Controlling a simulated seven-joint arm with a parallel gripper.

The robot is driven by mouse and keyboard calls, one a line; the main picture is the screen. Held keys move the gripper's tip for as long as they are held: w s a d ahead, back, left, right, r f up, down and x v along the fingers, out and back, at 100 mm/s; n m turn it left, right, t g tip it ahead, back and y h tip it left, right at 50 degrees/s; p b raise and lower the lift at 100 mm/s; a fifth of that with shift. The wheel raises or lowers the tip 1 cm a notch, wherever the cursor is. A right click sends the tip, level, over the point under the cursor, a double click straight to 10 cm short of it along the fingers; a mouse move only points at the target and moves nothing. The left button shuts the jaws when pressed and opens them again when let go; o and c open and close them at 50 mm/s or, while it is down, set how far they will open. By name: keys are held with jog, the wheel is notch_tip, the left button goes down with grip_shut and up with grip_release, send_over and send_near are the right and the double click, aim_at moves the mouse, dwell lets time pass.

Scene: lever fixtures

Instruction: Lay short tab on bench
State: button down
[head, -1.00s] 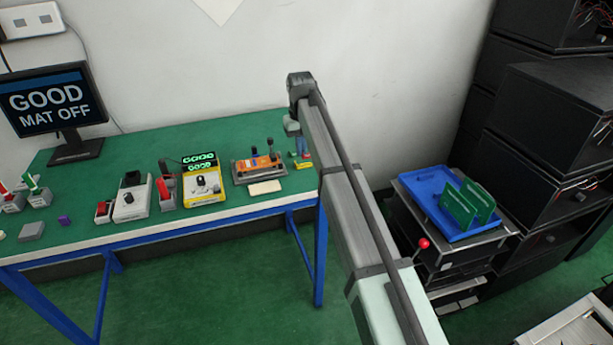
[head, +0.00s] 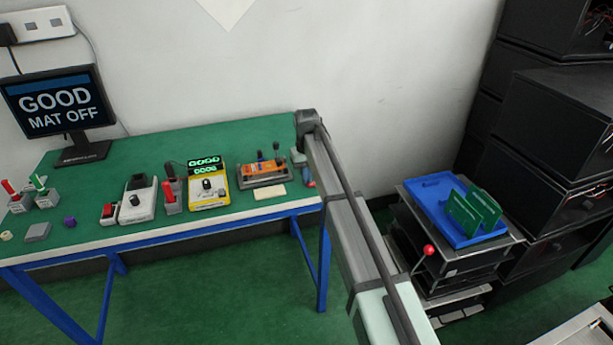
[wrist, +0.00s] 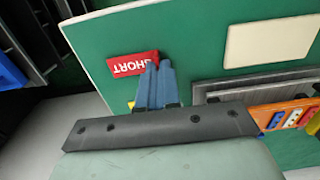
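The short tab (wrist: 135,64) is a red piece with white "SHORT" lettering, upside down in the wrist view. It is at the tips of my gripper (wrist: 158,66), whose two blue fingers are nearly together on its right end. In the head view my gripper (head: 308,178) is low at the bench's right end, with a bit of red at its tips. The green bench top (head: 130,160) lies beneath; whether the tab touches it I cannot tell.
An orange device (head: 262,168) in a grey fixture and a cream card (head: 270,192) are left of my gripper. A yellow bit (wrist: 131,104) shows beside the fingers. The bench's edge is close by. A blue tray (head: 437,220) stands beyond the bench at right.

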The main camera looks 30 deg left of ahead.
jog(key=shift+f, duration=0.1)
jog(key=c, duration=1.4)
grip_release()
jog(key=shift+o, duration=0.2)
notch_tip(320, 180, up, 12)
